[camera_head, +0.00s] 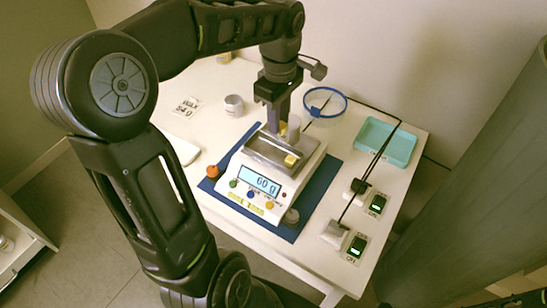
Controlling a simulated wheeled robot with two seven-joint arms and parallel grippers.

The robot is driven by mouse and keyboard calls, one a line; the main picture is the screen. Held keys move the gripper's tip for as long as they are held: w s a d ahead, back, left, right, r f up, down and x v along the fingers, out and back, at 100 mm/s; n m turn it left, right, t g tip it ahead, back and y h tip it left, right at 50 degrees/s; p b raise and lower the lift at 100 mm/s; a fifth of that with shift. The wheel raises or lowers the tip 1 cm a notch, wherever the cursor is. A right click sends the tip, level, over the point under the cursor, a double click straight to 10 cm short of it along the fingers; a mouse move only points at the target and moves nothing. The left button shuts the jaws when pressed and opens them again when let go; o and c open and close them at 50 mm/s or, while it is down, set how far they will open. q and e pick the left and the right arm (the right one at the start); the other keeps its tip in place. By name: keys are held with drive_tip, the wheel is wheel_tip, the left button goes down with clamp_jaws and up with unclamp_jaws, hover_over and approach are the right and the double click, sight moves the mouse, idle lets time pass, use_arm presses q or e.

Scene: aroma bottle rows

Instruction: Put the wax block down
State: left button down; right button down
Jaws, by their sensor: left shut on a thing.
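My left gripper (275,125) reaches down over the back of the scale (226,187). It is shut on a small yellow wax block (283,129), mostly hidden by the fingers. Another yellow block (291,160) lies on the scale's metal pan (265,152), toward its front right. A grey cylinder (293,128) stands close to the right of the gripper, at the back of the pan. The display (260,181) reads 60 g. I cannot tell whether the held block touches the pan. My right gripper is not in view.
The scale stands on a blue mat (317,197) on a white table (397,190). A blue-rimmed clear bowl (325,103) and a teal tray (385,143) are at the back right. Two green-lit switches (357,246) are at the right. A white cup (234,106) stands at the back left.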

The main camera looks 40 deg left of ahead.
use_arm(q)
drive_tip(key=shift+s+a+r+n, duration=0.1)
drive_tip(key=shift+s+a+n, duration=0.1)
drive_tip(key=shift+n, duration=0.1)
hover_over(276, 156)
drive_tip(key=shift+f, duration=3.15)
drive_tip(key=shift+f, duration=0.1)
drive_tip(key=shift+f, duration=1.8)
